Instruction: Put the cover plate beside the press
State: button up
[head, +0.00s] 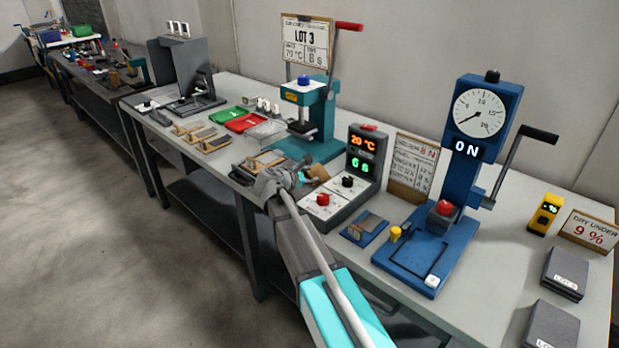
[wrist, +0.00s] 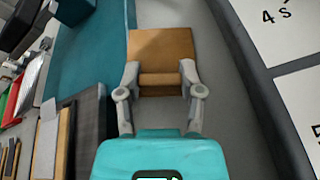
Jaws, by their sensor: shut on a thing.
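The cover plate appears to be the brown plate with a raised bar (wrist: 160,45) in the wrist view. It also shows as a small brown patch past my fingers in the head view (head: 319,172). My gripper (wrist: 160,82) is shut on its bar, one finger at each end. The plate is just right of the teal press base in the wrist view (wrist: 95,55). The teal press (head: 318,125) stands behind my gripper in the head view (head: 290,179). I cannot tell whether the plate touches the bench.
A control box with lit displays (head: 362,160) stands close right of my gripper. A grey fixture (head: 250,167) lies to its left. Red (head: 246,123) and green trays lie farther back. A blue dial press (head: 460,180) stands to the right.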

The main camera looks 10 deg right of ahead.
jog(key=shift+f, duration=0.2)
jog(key=o, duration=1.1)
jog(key=shift+o, duration=0.2)
jog(key=p+v, duration=0.4)
jog(key=v, duration=1)
